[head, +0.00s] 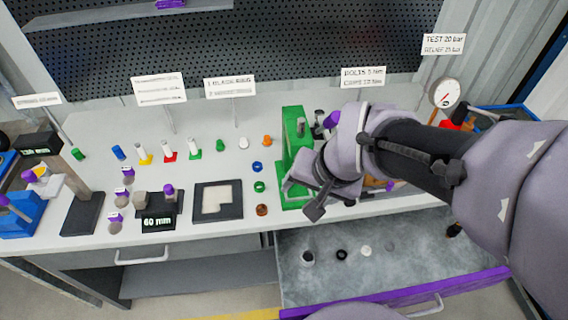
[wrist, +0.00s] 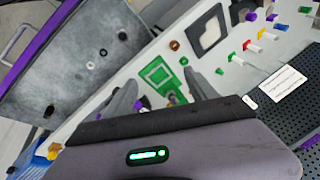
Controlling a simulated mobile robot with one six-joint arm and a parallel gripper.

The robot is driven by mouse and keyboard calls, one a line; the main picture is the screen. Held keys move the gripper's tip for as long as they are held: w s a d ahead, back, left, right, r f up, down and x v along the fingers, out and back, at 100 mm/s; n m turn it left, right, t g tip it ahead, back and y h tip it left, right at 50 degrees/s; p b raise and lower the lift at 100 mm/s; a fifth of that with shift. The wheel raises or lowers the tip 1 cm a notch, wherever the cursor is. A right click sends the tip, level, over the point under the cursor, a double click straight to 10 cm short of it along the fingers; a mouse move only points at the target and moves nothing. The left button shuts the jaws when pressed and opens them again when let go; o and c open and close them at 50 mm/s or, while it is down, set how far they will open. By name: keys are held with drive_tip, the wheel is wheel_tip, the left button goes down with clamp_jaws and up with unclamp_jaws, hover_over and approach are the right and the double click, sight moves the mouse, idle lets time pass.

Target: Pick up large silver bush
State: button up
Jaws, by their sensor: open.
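My gripper (head: 306,198) is open and empty over the front of the green fixture (head: 293,116) on the bench. In the wrist view its two fingers (wrist: 163,90) stand apart, with the green plate (wrist: 155,72) beyond them. I cannot tell for sure which piece is the large silver bush. Small grey tops (head: 301,127) show at the green fixture, partly hidden by my arm.
The open drawer (head: 420,278) also holds a black ring (head: 342,254) and a white ring (head: 365,250). A dark tray (head: 218,215), colored bushes and sign cards stand left on the bench. A pressure gauge (head: 445,92) stands right. A perforated panel (head: 230,45) closes the back.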

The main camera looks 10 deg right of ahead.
drive_tip(key=w+f+g+p, duration=0.2)
drive_tip(key=w+f+p, duration=0.2)
drive_tip(key=w+f, duration=0.2)
drive_tip(key=m+g+h+p, duration=0.1)
drive_tip(key=g+h+p, duration=0.1)
drive_tip(key=p, duration=0.4)
approach(307, 260)
wheel_tip(307, 260, down, 3)
drive_tip(key=b, duration=1.1)
drive_tip(key=shift+w+d+f+b, duration=0.1)
drive_tip(key=shift+f+b, duration=0.1)
drive_tip(key=shift+b, duration=0.15)
wheel_tip(307, 260, down, 6)
drive_tip(key=b, duration=0.6)
drive_tip(key=shift+r+p, duration=0.3)
drive_tip(key=shift+r, duration=0.05)
clamp_jaws()
